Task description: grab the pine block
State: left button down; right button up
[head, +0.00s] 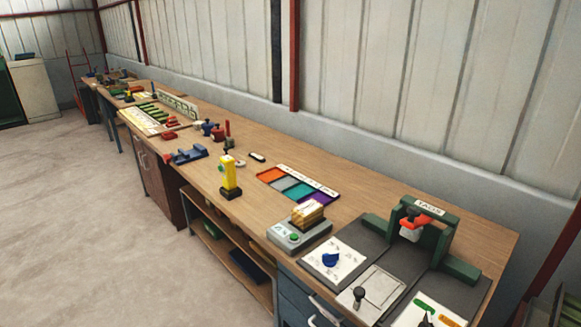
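A light yellow-brown block with wood-like streaks (309,213), which looks like the pine block, sits on top of a grey device (300,236) near the bench's front edge. The device has a green button on its front face. The block's underside is hidden where it rests. Neither of my grippers is in the head view, so nothing is seen touching the block.
A long wooden workbench (345,180) runs along the wall. A yellow upright tool (229,174) stands left of the block. A tray with coloured compartments (291,186) lies behind it. A green press-like frame (455,240) and dark mats stand right. Open floor (90,230) lies left.

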aim_at(306, 214)
jog(key=i+j+z, duration=0.1)
jog(key=z, duration=0.3)
jog(key=i+j+z, duration=0.1)
jog(key=z, duration=0.25)
jog(key=j+z, duration=0.2)
jog(key=z, duration=0.2)
jog(key=i+j+z, duration=0.1)
jog(key=z, duration=0.25)
